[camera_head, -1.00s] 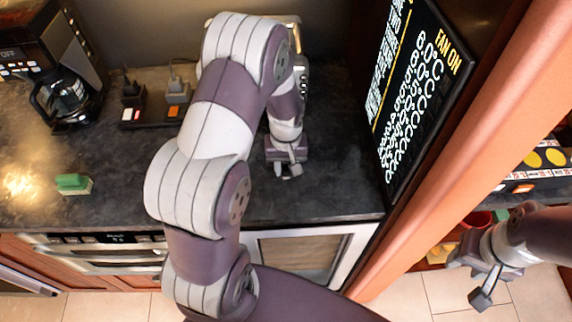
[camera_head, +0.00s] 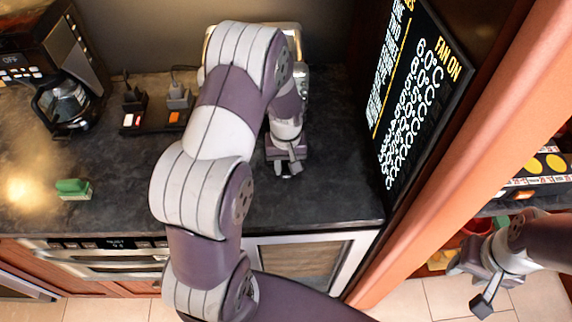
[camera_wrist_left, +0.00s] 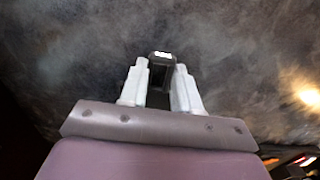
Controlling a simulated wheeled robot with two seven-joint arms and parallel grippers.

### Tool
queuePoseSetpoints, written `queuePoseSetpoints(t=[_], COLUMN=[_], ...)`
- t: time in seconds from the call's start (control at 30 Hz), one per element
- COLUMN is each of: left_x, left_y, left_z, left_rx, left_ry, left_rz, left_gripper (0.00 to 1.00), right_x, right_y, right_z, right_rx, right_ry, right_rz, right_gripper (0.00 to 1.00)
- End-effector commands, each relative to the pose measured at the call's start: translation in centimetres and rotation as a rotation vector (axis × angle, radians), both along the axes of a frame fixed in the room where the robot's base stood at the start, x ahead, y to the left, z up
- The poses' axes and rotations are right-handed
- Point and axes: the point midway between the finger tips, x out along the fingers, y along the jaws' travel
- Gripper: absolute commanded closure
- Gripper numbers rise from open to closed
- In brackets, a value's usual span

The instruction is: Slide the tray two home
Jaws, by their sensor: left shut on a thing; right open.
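My left gripper (camera_head: 287,170) is low over the dark countertop, in front of a silver appliance (camera_head: 302,77) mostly hidden behind my arm. In the left wrist view its two pale fingers (camera_wrist_left: 160,88) are shut on a small dark part (camera_wrist_left: 162,66) with a bright white mark. I cannot tell whether this part belongs to a tray. No tray marked two can be made out. My right gripper (camera_head: 480,297) is open at the lower right, over the floor, and nothing shows in it.
A coffee maker with a glass pot (camera_head: 65,107), a socket strip with plugs (camera_head: 155,115) and a green block (camera_head: 73,188) are on the countertop (camera_head: 120,165). A black display board (camera_head: 415,90) and an orange post (camera_head: 480,140) stand at the right. A windowed front (camera_head: 300,258) is below the counter edge.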

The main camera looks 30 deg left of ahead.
Motion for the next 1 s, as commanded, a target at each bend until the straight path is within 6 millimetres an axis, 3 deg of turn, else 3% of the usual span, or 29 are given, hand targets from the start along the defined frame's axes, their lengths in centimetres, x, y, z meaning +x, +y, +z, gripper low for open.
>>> queuePoseSetpoints(t=[0.63,1.0], left_x=[2.2,2.3], left_y=[1.3,1.4], left_z=[0.0,0.0], left_rx=[0.0,0.001], left_ry=[-0.002,-0.001], left_rz=[0.0,0.0], left_gripper=[1.0,1.0], right_x=[0.0,0.0], right_y=[0.0,0.0], right_z=[-0.1,-0.1], right_rx=[0.0,0.0], right_ry=[0.0,0.0], right_rz=[0.0,0.0], right_gripper=[0.57,0.57])
